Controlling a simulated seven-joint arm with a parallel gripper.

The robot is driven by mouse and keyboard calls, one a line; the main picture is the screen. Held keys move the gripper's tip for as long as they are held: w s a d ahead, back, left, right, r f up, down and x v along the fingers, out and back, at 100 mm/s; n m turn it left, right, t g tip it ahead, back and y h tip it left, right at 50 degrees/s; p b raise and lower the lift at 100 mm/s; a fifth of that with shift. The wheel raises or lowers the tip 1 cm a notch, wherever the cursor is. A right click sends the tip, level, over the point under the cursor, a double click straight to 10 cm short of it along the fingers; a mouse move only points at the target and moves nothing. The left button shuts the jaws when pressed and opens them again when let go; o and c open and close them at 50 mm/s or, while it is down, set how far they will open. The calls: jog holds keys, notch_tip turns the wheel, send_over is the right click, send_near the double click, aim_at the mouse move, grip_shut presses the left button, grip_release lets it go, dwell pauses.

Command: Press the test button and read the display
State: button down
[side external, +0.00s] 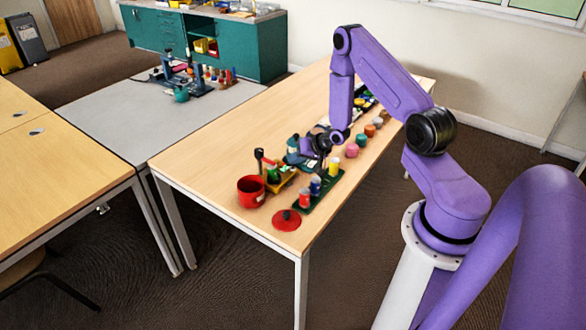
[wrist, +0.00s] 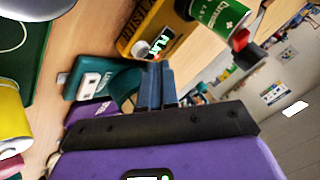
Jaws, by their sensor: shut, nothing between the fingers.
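My gripper (wrist: 157,72) is shut and empty in the wrist view. Its blue-grey fingertips are close to a yellow device (wrist: 185,35) and beside a teal device (wrist: 125,85). The yellow device carries dark lettering and a small panel with bright green marks (wrist: 163,43), too small to read. The teal device has a white panel (wrist: 92,84) with small dark marks. I cannot tell which part is the test button, or whether the fingertips touch anything. In the side view, my gripper (side external: 325,153) is low over the table beside the teal device (side external: 294,157), partly hiding it.
A green tray (side external: 325,192) with small coloured cans lies in front of the devices. A red pot (side external: 250,192) and red lid (side external: 286,220) stand near the table's front corner. A green can (wrist: 218,18) is beside the yellow device.

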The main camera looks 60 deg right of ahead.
aim_at(296, 169)
jog(key=shift+r, duration=2.5)
jog(key=shift+a, duration=0.1)
jog(key=s+a+r+n+g, duration=0.25)
jog(key=a+r+n, duration=0.3)
jog(key=a, duration=0.45)
jog(key=s+a+r+n+g, duration=0.2)
jog(key=s+a+r+n, duration=0.4)
jog(key=a, duration=0.5)
jog(key=s+a+r+n+g, duration=0.1)
jog(key=s+r+n, duration=0.2)
jog(key=s, duration=0.5)
jog(key=s+a+r+n+g, duration=0.2)
jog(key=s+r+n, duration=0.1)
jog(key=s, duration=0.5)
jog(key=s+a+r+n+g, duration=0.1)
jog(key=s+r+n, duration=0.2)
jog(key=s, duration=0.4)
jog(key=shift+s+a+r+h, duration=0.25)
jog(key=shift+s+r+h, duration=0.05)
jog(key=shift+s+r, duration=0.15)
jog(key=c, duration=1.8)
grip_release()
jog(key=shift+w+g, duration=0.1)
jog(key=shift+g, duration=0.15)
